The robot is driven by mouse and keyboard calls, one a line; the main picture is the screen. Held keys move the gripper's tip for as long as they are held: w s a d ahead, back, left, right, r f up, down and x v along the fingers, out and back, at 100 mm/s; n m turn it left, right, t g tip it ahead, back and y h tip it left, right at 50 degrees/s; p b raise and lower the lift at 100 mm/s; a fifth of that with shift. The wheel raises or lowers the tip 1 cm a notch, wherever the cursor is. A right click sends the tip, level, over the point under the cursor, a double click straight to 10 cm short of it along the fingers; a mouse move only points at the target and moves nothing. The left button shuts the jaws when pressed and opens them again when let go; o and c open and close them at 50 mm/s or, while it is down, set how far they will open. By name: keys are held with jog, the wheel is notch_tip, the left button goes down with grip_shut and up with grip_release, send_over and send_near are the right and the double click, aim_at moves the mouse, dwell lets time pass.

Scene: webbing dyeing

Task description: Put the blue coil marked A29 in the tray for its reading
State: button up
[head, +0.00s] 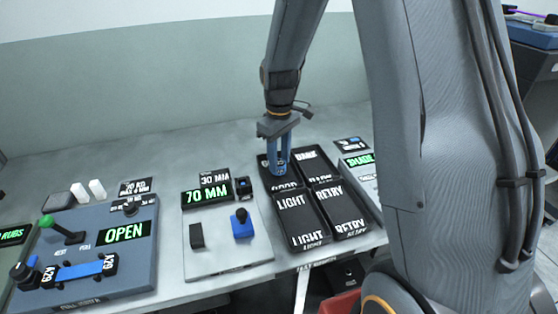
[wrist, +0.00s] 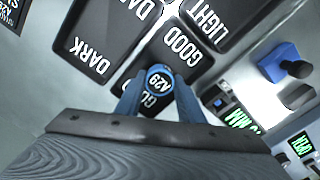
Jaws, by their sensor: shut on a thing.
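My gripper (head: 280,162) is shut on a blue coil (wrist: 159,79) whose round label reads A29 in the wrist view. The gripper points down over the back left tray, marked GOOD (wrist: 181,46), with the coil at that tray's opening. I cannot tell whether the coil touches the tray floor. Beside it are the tray marked DARK (head: 318,160), the tray marked LIGHT (head: 297,222) in front, and the tray marked RETRY (head: 341,208) at front right. A green-lit panel (head: 358,161) right of the trays is partly hidden by my arm.
A grey panel (head: 225,260) left of the trays carries a 70 MM display (head: 207,195) and a blue block with a black knob (head: 241,224). Further left, a blue-grey device (head: 95,255) shows OPEN and has a green-knobbed lever (head: 60,230).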

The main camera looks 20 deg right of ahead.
aim_at(279, 164)
jog(key=shift+f, duration=0.65)
jog(key=shift+f, duration=0.15)
jog(key=o, duration=1.1)
notch_tip(279, 164, up, 12)
jog(key=b, duration=0.3)
jog(key=s+f+m, duration=0.2)
jog(key=s, duration=0.4)
jog(key=s+f+m, duration=0.2)
jog(key=s+f, duration=0.1)
jog(key=s, duration=0.3)
jog(key=s+f+m+t, duration=0.1)
jog(key=s+f+m, duration=0.1)
jog(key=s, duration=0.5)
jog(key=shift+a+f+m, duration=0.15)
jog(key=shift+f+m, duration=0.25)
jog(key=shift+f, duration=0.1)
